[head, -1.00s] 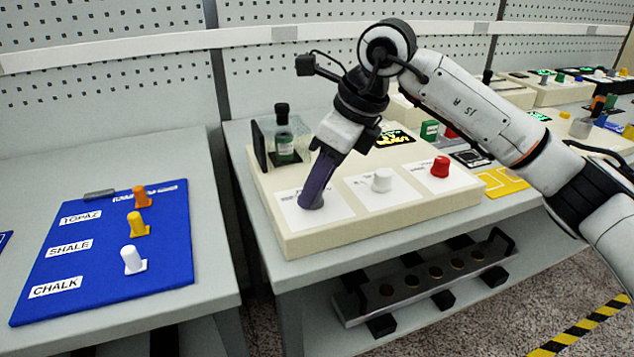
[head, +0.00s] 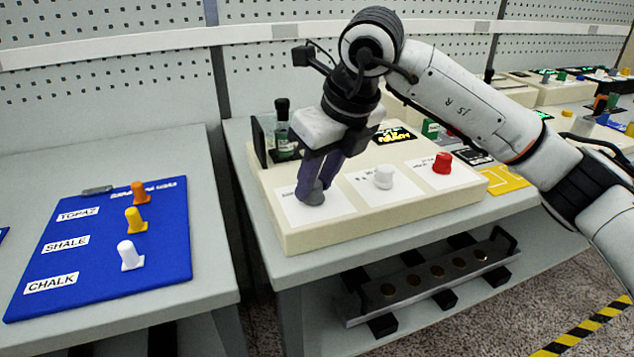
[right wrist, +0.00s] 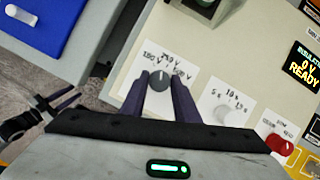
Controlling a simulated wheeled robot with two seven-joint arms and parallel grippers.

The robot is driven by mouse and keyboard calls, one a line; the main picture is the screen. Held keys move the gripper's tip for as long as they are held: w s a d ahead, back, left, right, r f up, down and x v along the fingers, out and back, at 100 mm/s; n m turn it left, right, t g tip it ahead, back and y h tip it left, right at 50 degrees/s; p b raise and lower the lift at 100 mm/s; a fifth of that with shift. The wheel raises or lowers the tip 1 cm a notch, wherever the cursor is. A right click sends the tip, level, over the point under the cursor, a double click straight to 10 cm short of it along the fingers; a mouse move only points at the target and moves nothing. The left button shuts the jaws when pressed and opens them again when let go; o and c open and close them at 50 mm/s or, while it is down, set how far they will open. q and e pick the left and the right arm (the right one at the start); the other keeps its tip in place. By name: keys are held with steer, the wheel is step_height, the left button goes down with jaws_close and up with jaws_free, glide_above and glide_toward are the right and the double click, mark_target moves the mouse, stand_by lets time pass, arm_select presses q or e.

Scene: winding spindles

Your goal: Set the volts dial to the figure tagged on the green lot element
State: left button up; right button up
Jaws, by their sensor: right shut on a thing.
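The volts dial, a dark grey round knob (head: 312,196), stands on the left white plate of a cream tester box (head: 365,224). My right gripper (head: 316,188) points down with its purple fingers shut on the knob, which also shows between the fingers in the right wrist view (right wrist: 159,80). Small volt figures are printed around it; the pointer setting is not clear. A bottle-like element with a dark cap and green band (head: 283,133) stands at the box's back left; its tag is unreadable. My left gripper (right wrist: 66,98) seems to show at the wrist view's left edge, its opening unclear.
A white knob (head: 383,177) and a red knob (head: 442,163) stand right of the dial. A blue board (head: 110,250) with orange, yellow and white pegs lies on the left table. A dark rack (head: 430,280) sits below.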

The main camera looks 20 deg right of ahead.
steer(key=m+h+b, duration=0.1)
steer(key=m, duration=0.1)
steer(key=shift+a+m, duration=0.1)
steer(key=shift+m, duration=0.3)
steer(key=shift+a+m+h, duration=0.1)
steer(key=shift+m+h, duration=0.3)
steer(key=shift+m, duration=0.5)
steer(key=m+h+b, duration=0.1)
steer(key=m, duration=0.2)
steer(key=shift+a+m+h, duration=0.1)
steer(key=shift+m+h, duration=0.2)
steer(key=shift+m, duration=0.1)
steer(key=shift+r+m+h, duration=0.15)
steer(key=shift+m+h, duration=0.25)
steer(key=shift+m, duration=0.7)
steer(key=shift+c, duration=0.2)
steer(key=shift+w+a+m+g+h+p, duration=0.1)
steer(key=shift+m+g+h+p, duration=0.25)
steer(key=shift+m, duration=0.95)
